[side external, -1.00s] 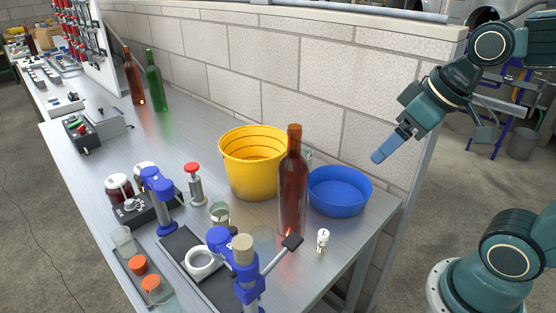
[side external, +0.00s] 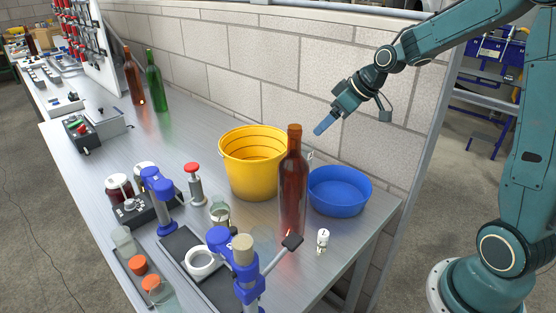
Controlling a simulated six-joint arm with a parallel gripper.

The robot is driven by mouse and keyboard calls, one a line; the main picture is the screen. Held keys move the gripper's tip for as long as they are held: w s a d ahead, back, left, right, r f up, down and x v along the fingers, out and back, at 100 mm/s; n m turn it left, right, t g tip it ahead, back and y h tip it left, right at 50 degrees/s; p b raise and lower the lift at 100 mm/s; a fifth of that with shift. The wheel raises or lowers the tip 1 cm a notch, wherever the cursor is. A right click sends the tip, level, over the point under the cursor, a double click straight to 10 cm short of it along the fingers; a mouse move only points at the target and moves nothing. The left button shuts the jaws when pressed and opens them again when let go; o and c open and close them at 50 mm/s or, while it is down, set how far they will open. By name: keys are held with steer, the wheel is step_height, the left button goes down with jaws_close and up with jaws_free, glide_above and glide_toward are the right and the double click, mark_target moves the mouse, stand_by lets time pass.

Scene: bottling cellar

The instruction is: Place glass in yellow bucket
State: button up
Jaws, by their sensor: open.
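The yellow bucket (side external: 250,175) stands upright on the steel bench, and its inside looks empty as far as I can see. A small clear glass vessel (side external: 220,214) stands just in front of it. A brown glass bottle (side external: 292,190) stands upright at the bucket's right and overlaps its edge in view. Which glass item the task names I cannot tell. My gripper (side external: 322,126), with blue fingers, is open and empty. It hangs in the air above and behind the blue basin, up and right of the bottle, touching nothing.
The blue basin (side external: 340,190) sits right of the bottle. A small white piece (side external: 323,240) lies near the bench's front right. Blue-headed clamp stands (side external: 246,272), a red-topped tool (side external: 195,184) and jars crowd the front. Green and brown bottles stand farther back. A block wall runs behind.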

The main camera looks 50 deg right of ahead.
steer(key=t, duration=0.2)
glide_toward(312, 144)
steer(key=a, duration=0.2)
steer(key=shift+s+d+r+y, duration=0.15)
steer(key=shift+s+r+y, duration=0.1)
steer(key=shift+y, duration=0.05)
steer(key=shift+w+f, duration=0.1)
steer(key=x, duration=0.8)
steer(key=shift+f, duration=0.2)
steer(key=shift+w, duration=0.15)
steer(key=shift+x, duration=2.5)
